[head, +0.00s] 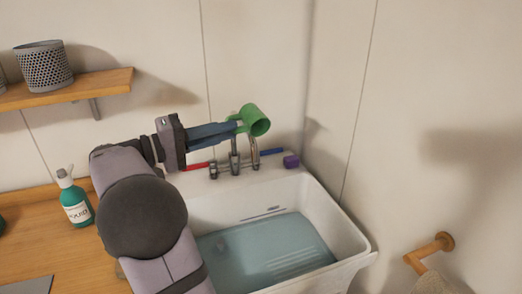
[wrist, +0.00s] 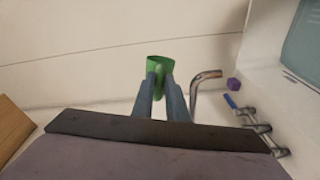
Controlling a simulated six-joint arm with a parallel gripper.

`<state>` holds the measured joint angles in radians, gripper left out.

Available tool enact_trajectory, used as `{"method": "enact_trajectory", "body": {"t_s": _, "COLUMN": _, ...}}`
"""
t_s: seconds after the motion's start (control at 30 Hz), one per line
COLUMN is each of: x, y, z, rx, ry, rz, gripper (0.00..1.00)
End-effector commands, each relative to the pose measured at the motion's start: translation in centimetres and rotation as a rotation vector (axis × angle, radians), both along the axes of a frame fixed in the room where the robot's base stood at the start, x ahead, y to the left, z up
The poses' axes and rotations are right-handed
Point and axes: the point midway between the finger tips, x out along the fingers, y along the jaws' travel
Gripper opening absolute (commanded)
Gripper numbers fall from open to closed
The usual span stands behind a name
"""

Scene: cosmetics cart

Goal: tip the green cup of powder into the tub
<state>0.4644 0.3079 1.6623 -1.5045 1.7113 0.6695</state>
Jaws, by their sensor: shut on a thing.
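The green cup (head: 256,120) is held up above the back of the tub, near the faucet, in the head view. It is tilted on its side, with its round end turned toward the camera. My gripper (head: 238,126) is shut on the cup. The wrist view also shows the green cup (wrist: 160,64) between the tips of my gripper (wrist: 160,82). I cannot see any powder. The white tub (head: 347,235) stands below and holds bluish water (head: 265,250).
A metal faucet (head: 254,150) with red and blue handles rises at the tub's back edge, close under my gripper. A purple block (head: 291,161) sits on the rim. A soap bottle (head: 75,203) stands on the wooden counter at left. A shelf (head: 75,88) is at upper left.

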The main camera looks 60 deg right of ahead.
Motion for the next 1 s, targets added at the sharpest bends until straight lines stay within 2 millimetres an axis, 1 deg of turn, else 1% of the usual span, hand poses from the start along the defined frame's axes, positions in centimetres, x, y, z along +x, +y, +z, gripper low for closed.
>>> {"method": "enact_trajectory", "body": {"t_s": 0.03, "x": 0.1, "y": -0.1, "z": 1.1, "rx": 0.026, "ry": 0.038, "rz": -0.001, "gripper": 0.0}}
{"method": "enact_trajectory", "body": {"t_s": 0.07, "x": 0.2, "y": -0.2, "z": 1.2, "rx": 0.044, "ry": 0.061, "rz": -0.001, "gripper": 0.0}}
{"method": "enact_trajectory", "body": {"t_s": 0.2, "x": 0.5, "y": -0.4, "z": 0.8, "rx": 0.113, "ry": 0.155, "rz": -0.002, "gripper": 0.0}}
{"method": "enact_trajectory", "body": {"t_s": 0.37, "x": 0.5, "y": -0.4, "z": -0.1, "rx": 0.124, "ry": 0.169, "rz": -0.001, "gripper": 0.0}}
{"method": "enact_trajectory", "body": {"t_s": 0.67, "x": 0.6, "y": -0.5, "z": 0.1, "rx": 0.143, "ry": 0.195, "rz": -0.001, "gripper": 0.0}}
{"method": "enact_trajectory", "body": {"t_s": 1.0, "x": 0.9, "y": -0.7, "z": 0.2, "rx": 0.222, "ry": 0.302, "rz": -0.003, "gripper": 0.0}}
